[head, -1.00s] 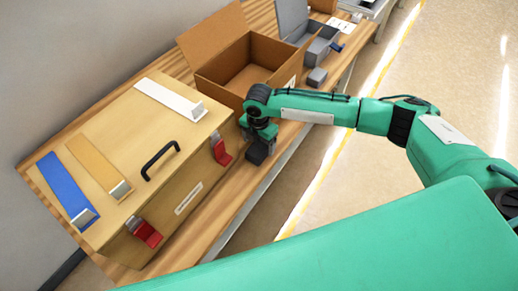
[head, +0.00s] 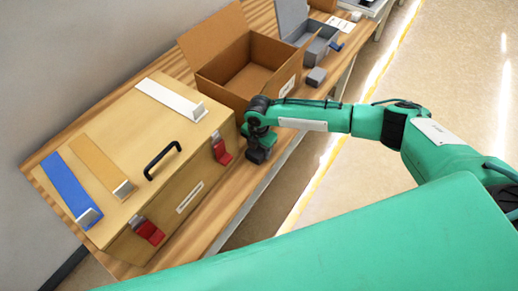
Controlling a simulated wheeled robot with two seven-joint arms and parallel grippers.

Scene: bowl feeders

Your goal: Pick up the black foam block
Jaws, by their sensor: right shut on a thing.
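My right gripper (head: 260,149) points down beside the right end of the wooden case, over the strip of bench in front of the open cardboard box. It is shut on a small dark block, the black foam block (head: 257,157), at its lower end. The gripper partly covers the block, and its fingers are too small and dark to make out clearly. I cannot tell whether the block touches the bench. My left gripper is not in view.
The wooden case (head: 185,197) with red latches and a black handle stands close left of the gripper. Behind it is the open cardboard box (head: 288,88). A grey block (head: 316,77) and a grey bin (head: 322,46) lie further along the bench (head: 222,222).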

